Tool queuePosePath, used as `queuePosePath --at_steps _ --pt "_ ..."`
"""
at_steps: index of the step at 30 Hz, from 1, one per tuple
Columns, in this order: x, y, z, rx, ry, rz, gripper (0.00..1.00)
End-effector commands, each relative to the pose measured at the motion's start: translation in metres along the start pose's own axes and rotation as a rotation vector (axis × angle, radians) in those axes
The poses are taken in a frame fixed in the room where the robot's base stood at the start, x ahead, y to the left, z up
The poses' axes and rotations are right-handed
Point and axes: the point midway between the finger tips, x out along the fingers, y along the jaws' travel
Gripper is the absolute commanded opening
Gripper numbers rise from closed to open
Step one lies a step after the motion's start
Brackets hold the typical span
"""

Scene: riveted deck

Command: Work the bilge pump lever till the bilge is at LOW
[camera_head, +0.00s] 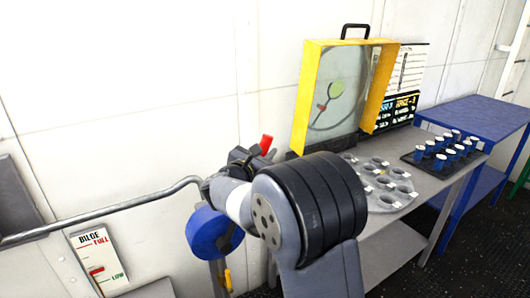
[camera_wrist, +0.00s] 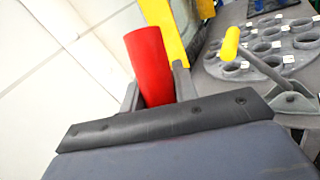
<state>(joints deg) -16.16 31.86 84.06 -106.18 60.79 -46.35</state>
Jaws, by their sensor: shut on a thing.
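My gripper (camera_head: 252,156) is shut on a red handle (camera_wrist: 148,62), which stands up between its two fingers in the wrist view. The tip of this handle (camera_head: 267,144) also shows in the head view; its lower part and pivot are hidden, so I cannot confirm from its base that it is the pump lever. The bilge gauge (camera_head: 98,258) is a white board on the wall at lower left, with FULL at the top and LOW at the bottom. Its red pointer (camera_head: 97,271) is between the two marks, nearer LOW.
A grey pipe (camera_head: 120,208) runs along the wall. A blue round part (camera_head: 208,233) is below my wrist. A yellow case (camera_head: 308,92) and a plate with round holes (camera_head: 399,200) stand on a bench. A yellow-handled lever (camera_wrist: 231,44) is right of my gripper. A blue table (camera_head: 478,112) is beyond.

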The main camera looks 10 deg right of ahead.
Motion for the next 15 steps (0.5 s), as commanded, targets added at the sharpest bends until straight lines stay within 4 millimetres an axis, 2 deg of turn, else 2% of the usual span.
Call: queuePosePath --at_steps 8,15 --pt "-0.028 0.02 0.008 -0.054 -0.087 0.025 0.0" --pt "-0.08 0.055 0.016 -0.153 -0.245 0.066 0.0"
